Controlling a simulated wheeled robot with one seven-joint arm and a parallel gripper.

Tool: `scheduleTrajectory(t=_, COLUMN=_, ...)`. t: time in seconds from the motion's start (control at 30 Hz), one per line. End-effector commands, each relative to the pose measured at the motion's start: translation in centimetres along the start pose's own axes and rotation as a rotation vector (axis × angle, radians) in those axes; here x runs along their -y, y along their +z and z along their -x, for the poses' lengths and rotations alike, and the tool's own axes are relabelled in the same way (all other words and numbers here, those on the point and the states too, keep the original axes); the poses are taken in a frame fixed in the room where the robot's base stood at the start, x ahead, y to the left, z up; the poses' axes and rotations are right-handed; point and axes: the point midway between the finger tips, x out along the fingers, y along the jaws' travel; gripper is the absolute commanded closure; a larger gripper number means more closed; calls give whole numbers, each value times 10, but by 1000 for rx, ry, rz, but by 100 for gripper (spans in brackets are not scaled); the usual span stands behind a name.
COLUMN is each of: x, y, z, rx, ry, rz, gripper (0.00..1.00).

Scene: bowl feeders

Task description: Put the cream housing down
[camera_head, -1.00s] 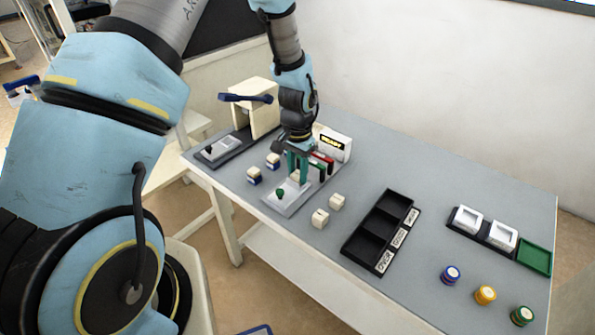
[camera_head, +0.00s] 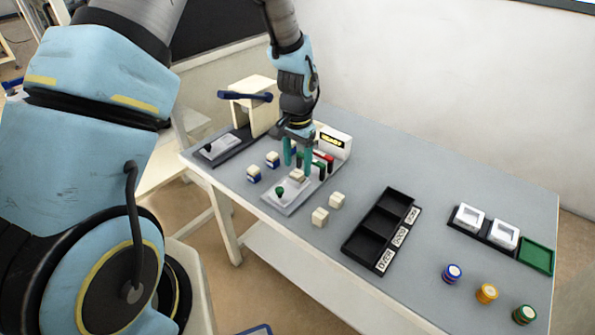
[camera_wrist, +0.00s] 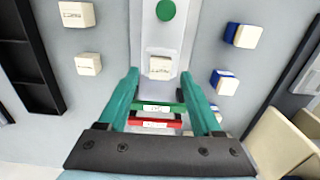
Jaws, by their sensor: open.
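The cream housing (camera_head: 297,176) rests on a light grey plate (camera_head: 283,202) that also carries a round green knob (camera_head: 280,190). It also shows in the wrist view (camera_wrist: 159,66), upright on the plate beyond my fingertips. My gripper (camera_head: 298,160) has teal fingers and is open and empty above the housing. In the wrist view my gripper (camera_wrist: 158,88) has its fingers spread wide, one to each side, with nothing between the tips touching them.
Two loose cream housings (camera_head: 320,216) lie right of the plate. Green and red pieces (camera_wrist: 160,115) and a white display box (camera_head: 334,142) stand behind. A black compartment tray (camera_head: 381,230) lies further right. A press (camera_head: 252,102) stands at the back left.

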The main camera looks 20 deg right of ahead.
Motion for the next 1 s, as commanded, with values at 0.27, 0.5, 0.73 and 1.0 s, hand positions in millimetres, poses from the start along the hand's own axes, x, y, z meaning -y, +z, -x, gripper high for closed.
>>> scheduleTrajectory(t=0.27, x=0, y=-1, z=56, rx=-5, ry=-1, rz=2, gripper=34)
scheduleTrajectory(t=0.5, x=1, y=-1, z=85, rx=-3, ry=-1, rz=1, gripper=34)
scheduleTrajectory(t=0.73, x=2, y=1, z=91, rx=-1, ry=-1, rz=5, gripper=34)
scheduleTrajectory(t=1.0, x=82, y=106, z=122, rx=-47, ry=-27, rz=366, gripper=34)
